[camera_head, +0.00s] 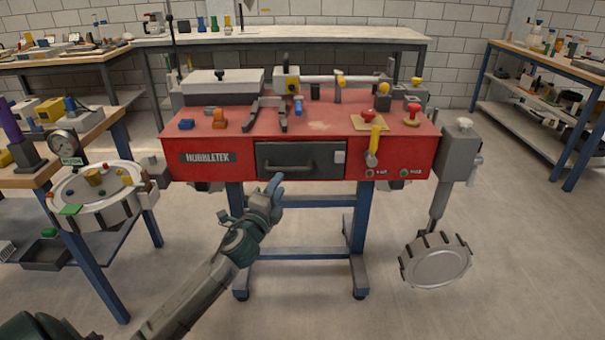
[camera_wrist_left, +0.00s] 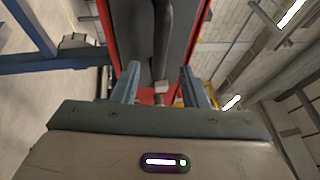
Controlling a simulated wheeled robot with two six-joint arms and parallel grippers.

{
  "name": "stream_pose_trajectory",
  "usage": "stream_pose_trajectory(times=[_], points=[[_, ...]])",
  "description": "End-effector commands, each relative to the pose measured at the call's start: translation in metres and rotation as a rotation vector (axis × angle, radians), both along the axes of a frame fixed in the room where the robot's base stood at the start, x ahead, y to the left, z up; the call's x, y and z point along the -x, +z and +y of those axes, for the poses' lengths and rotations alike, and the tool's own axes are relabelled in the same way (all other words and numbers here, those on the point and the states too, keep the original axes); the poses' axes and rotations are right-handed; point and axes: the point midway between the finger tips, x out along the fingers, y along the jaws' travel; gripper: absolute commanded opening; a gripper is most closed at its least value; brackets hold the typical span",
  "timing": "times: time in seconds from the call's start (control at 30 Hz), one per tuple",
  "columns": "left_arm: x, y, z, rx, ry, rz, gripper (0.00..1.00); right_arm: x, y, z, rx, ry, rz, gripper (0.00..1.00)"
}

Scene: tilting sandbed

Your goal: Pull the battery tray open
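The battery tray (camera_head: 325,170) is a dark grey drawer front in the red HUBBLETEK bench, and it sits about flush with the bench front. Its grey bar handle (camera_head: 290,167) runs across it. My left gripper (camera_head: 276,185) is just below and in front of the handle. In the left wrist view, the two fingers of my left gripper (camera_wrist_left: 160,74) are spread apart, with the dark handle (camera_wrist_left: 161,42) lined up in the gap. I cannot tell whether the fingertips reach around the bar; no grip on it shows. My right gripper is out of view.
The red bench top (camera_head: 325,125) carries tools and knobs. A yellow-handled valve (camera_head: 373,146) is right of the tray. A round grey disc (camera_head: 436,262) hangs at the right. A side table (camera_head: 40,170) with a gauge stands left. Floor in front is clear.

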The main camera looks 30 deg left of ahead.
Motion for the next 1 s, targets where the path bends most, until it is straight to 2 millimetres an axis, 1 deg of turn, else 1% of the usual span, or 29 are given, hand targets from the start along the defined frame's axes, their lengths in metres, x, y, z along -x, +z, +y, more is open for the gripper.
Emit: stream_pose_trajectory(times=[0.03,0.2,0.3,0.4,0.53,0.8,0.87,1.0], points=[[-0.011,0.005,0.002,0.004,0.002,-0.002,0.4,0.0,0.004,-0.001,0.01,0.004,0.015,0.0],[-0.041,0.01,0.006,0.004,0.001,-0.001,0.4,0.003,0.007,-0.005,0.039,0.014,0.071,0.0],[-0.056,0.011,0.009,0.003,0.002,0.0,0.4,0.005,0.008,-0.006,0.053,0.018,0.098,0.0],[-0.066,0.012,0.01,0.003,0.001,0.0,0.4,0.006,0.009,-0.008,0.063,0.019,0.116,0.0],[-0.072,0.012,0.011,0.002,0.001,0.002,0.4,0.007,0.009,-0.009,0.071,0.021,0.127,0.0],[-0.073,0.012,0.011,0.002,0.0,0.002,0.4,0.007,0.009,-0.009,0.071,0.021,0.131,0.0],[-0.073,0.012,0.011,0.002,0.0,0.002,0.3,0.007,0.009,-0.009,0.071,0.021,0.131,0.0],[-0.073,0.012,0.011,0.002,0.0,0.002,0.02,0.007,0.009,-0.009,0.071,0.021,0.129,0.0]])
